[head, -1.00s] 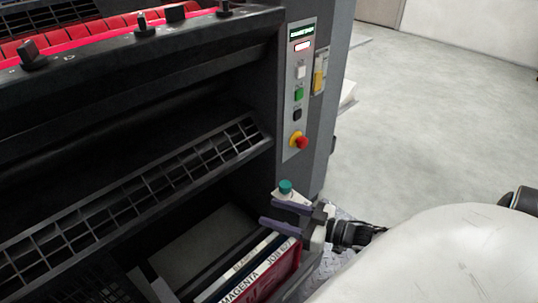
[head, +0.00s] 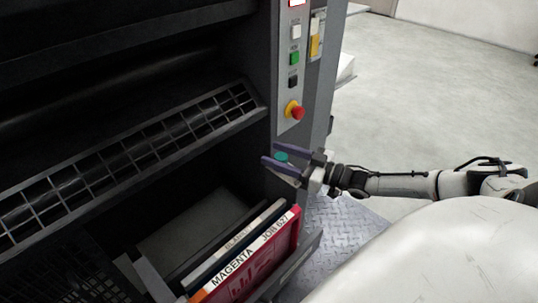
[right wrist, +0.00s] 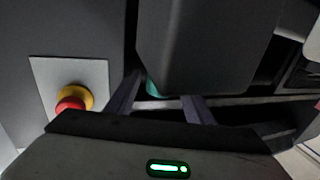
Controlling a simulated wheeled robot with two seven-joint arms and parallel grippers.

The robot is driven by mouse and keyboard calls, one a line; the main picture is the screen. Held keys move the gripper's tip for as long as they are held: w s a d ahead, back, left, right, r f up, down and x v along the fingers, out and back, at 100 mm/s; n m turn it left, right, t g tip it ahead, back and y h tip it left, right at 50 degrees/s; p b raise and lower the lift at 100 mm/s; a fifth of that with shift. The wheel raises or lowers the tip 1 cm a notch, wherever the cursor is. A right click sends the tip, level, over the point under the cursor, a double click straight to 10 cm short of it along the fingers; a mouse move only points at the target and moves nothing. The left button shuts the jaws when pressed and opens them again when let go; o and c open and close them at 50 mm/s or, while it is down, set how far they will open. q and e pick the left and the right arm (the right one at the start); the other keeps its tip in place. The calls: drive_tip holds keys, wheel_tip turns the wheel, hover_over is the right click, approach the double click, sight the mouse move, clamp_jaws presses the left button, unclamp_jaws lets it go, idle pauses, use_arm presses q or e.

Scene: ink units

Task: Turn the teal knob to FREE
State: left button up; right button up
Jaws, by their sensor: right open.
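The teal knob (head: 281,157) is a small round knob low on the press, below the red emergency button. My right gripper (head: 270,155) is open, with its two purple fingers on either side of the knob in the head view. In the right wrist view a sliver of the teal knob (right wrist: 152,89) shows between the open fingers (right wrist: 162,88); a dark block of the press hides the rest. I cannot tell whether a finger touches it. The knob's pointer and FREE mark cannot be read. My left gripper is not in view.
The red emergency button (head: 297,112) on its yellow base sits just above the gripper on the control panel (head: 285,126). A red case (head: 270,262) with plates labelled MAGENTA stands below. A slatted guard (head: 130,152) crosses the press at left. Open floor lies right.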

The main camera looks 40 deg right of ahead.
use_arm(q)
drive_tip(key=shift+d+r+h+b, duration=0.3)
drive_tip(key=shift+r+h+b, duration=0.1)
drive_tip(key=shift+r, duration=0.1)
use_arm(e)
drive_tip(key=shift+x, duration=1.5)
drive_tip(key=c, duration=1)
use_arm(q)
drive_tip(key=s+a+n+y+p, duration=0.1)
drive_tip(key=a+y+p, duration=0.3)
drive_tip(key=p, duration=0.9)
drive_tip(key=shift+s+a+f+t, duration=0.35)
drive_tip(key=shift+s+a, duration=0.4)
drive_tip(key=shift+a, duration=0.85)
use_arm(e)
drive_tip(key=shift+d+m+h, duration=0.4)
drive_tip(key=shift+m+h, duration=0.85)
drive_tip(key=shift+h, duration=0.7)
drive_tip(key=shift+d+m+h, duration=0.4)
drive_tip(key=shift+m+h, duration=0.9)
drive_tip(key=shift+h, duration=0.6)
drive_tip(key=shift+d+m+h, duration=0.45)
drive_tip(key=shift+m+h, duration=0.8)
drive_tip(key=shift+h, duration=0.7)
drive_tip(key=shift+c, duration=0.2)
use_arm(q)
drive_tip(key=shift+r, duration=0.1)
use_arm(e)
drive_tip(key=o, duration=1)
